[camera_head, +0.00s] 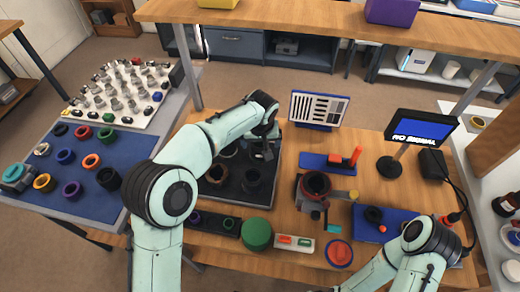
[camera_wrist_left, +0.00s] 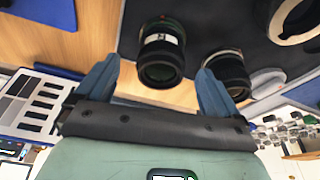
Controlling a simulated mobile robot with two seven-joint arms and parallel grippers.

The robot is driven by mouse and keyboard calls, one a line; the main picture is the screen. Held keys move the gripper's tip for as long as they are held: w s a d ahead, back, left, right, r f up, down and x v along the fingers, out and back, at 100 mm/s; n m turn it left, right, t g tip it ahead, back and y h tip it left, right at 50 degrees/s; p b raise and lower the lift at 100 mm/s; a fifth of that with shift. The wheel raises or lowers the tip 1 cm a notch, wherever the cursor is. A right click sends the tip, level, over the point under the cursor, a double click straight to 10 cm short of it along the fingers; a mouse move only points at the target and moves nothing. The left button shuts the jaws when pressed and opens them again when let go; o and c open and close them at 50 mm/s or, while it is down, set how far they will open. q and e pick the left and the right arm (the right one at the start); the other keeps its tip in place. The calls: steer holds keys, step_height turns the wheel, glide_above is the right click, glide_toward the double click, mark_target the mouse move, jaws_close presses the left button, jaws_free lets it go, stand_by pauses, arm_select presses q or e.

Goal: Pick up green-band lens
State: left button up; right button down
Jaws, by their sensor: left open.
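My left gripper (camera_head: 263,152) is open above the back right part of a dark tray (camera_head: 232,205) of lenses. In the left wrist view, its two blue fingers (camera_wrist_left: 158,70) are spread wide and empty. A black lens (camera_wrist_left: 162,58) with a white label and a faint green line near its far end shows between the fingertips; contact cannot be told. A second black lens (camera_wrist_left: 229,75) with a silvery band is by the right finger, partly hidden. In the head view the arm hides part of the tray and I cannot make out the green band. My right gripper is out of view.
A green cylinder (camera_head: 257,234) stands in front of the tray. A clamp-like fixture (camera_head: 314,190) and a small screen (camera_head: 422,128) stand to the right. A striped chart (camera_head: 318,109) stands behind. A blue mat (camera_head: 130,150) with coloured rings is on the left table.

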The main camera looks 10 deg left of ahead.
mark_target(256, 157)
arm_select(q)
steer(key=x, duration=0.6)
steer(key=shift+w+a+f, duration=0.1)
steer(key=shift+w+f, duration=0.05)
steer(key=c, duration=1.3)
steer(key=shift+c, duration=0.2)
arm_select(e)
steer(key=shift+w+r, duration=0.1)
